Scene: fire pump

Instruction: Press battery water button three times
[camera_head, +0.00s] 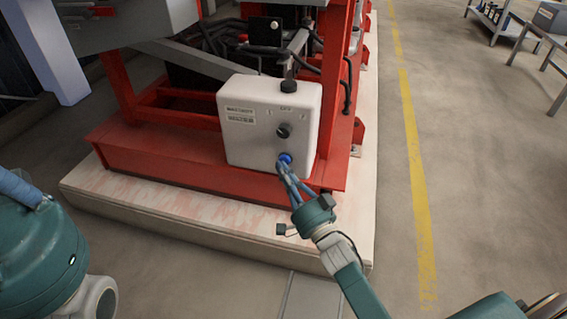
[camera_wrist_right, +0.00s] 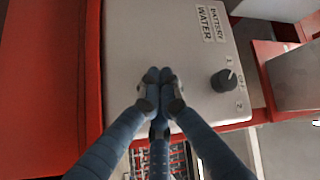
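The battery water box is a white control box (camera_head: 252,135) on the red pump frame. Its blue button (camera_head: 286,157) is low on the front, below a black knob (camera_head: 283,131). My right gripper (camera_head: 283,168) reaches up from below, its fingertips at the button; I cannot tell whether they press it. In the right wrist view, the right gripper (camera_wrist_right: 159,77) has its fingertips together, holding nothing visible, and they hide the button. The "BATTERY WATER" label (camera_wrist_right: 210,22) and the knob (camera_wrist_right: 222,80) show right of the fingers. My left gripper is not visible.
The red frame (camera_head: 180,165) stands on a pale plinth (camera_head: 140,205) with a raised edge. Black hoses and a battery area lie behind the box. Open floor with a yellow line (camera_head: 413,170) is at right; a metal table (camera_head: 545,45) stands at the far right.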

